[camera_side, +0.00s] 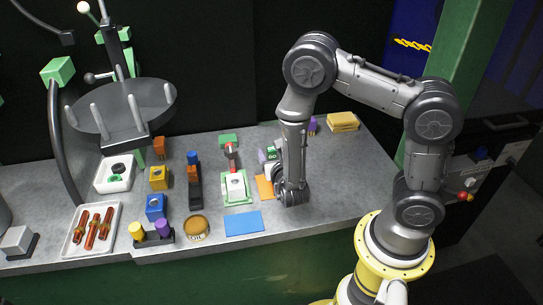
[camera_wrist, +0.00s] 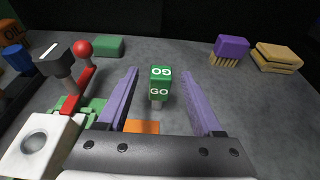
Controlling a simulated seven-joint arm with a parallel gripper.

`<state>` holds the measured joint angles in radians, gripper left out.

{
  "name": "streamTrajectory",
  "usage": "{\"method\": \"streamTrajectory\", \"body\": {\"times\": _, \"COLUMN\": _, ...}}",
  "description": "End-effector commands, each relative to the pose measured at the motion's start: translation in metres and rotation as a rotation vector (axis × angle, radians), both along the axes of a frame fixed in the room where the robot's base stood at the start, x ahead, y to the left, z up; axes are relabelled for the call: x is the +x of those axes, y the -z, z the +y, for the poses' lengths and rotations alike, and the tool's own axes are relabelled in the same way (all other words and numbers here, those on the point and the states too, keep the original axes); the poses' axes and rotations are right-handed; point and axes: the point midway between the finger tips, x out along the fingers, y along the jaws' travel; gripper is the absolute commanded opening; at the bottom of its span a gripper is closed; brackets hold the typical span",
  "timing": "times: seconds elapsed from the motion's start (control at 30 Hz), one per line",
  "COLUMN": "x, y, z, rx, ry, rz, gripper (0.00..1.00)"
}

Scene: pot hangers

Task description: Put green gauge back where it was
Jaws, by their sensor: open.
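The green gauge (camera_wrist: 160,79) is a green block marked GO on a pale stem. In the wrist view it stands upright at the centre, between and beyond the two purple fingers. It also shows small in the side view (camera_side: 271,154), partly covered by my arm. My gripper (camera_wrist: 160,74) is open, with one finger on each side of the gauge and visible gaps to both.
Left of my gripper stands a red-handled clamp (camera_wrist: 83,80) with a white holed block (camera_wrist: 40,145). A green block (camera_wrist: 109,46) lies behind. A purple brush (camera_wrist: 230,48) and yellow sponges (camera_wrist: 277,57) sit back right. A blue mat (camera_side: 244,223) lies in front.

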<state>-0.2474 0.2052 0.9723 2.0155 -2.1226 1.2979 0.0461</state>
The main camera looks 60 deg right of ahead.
Motion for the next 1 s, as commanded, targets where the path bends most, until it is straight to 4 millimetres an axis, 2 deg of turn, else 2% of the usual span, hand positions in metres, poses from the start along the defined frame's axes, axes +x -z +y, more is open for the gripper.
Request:
{"method": "streamTrajectory", "body": {"times": 0.3, "x": 0.028, "y": 0.01, "z": -0.029, "rx": 0.001, "ry": 0.004, "rz": 0.001, "gripper": 0.68}}
{"method": "streamTrajectory", "body": {"times": 0.6, "x": 0.031, "y": 0.011, "z": -0.031, "rx": 0.0, "ry": 0.0, "rz": 0.001, "gripper": 0.68}}
{"method": "streamTrajectory", "body": {"times": 0.67, "x": 0.031, "y": 0.011, "z": -0.031, "rx": 0.001, "ry": 0.0, "rz": 0.001, "gripper": 0.58}}
{"method": "streamTrajectory", "body": {"times": 0.9, "x": 0.031, "y": 0.011, "z": -0.031, "rx": 0.0, "ry": 0.001, "rz": 0.001, "gripper": 0.15}}
{"method": "streamTrajectory", "body": {"times": 1.0, "x": 0.031, "y": 0.011, "z": -0.031, "rx": 0.0, "ry": 0.001, "rz": 0.001, "gripper": 0.0}}
